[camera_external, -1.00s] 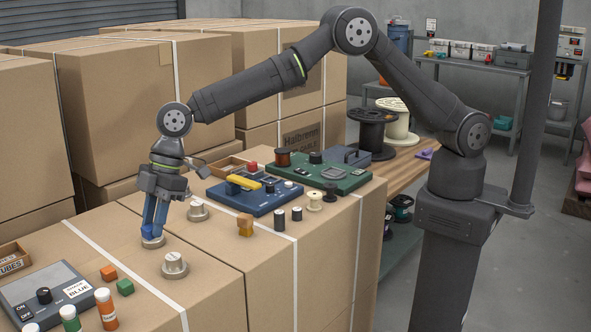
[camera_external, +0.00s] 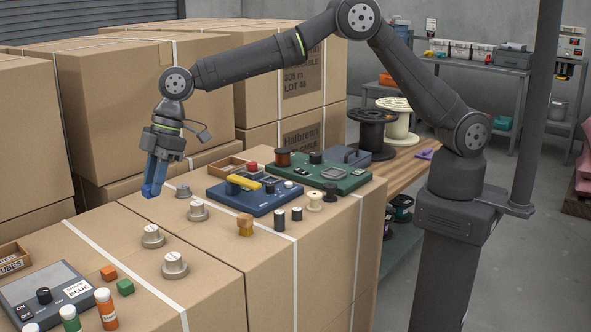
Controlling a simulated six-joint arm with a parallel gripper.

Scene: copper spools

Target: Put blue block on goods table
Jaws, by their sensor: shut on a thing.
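My gripper (camera_external: 154,178) hangs with blue fingers pointing down, above the left part of the cardboard-box surface. It is shut on the blue block (camera_external: 149,190), which shows low between the fingertips, clear of the surface. The block and the fingers are a similar blue, so their edges are hard to tell apart. A wooden table (camera_external: 400,165) stands behind the boxes to the right, with large spools on it; I cannot tell for certain that it is the goods table.
A blue tray device (camera_external: 258,200) and a green one (camera_external: 335,178) lie to the right. Orange (camera_external: 108,273) and green (camera_external: 125,287) blocks and a grey control box (camera_external: 50,296) are at front left.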

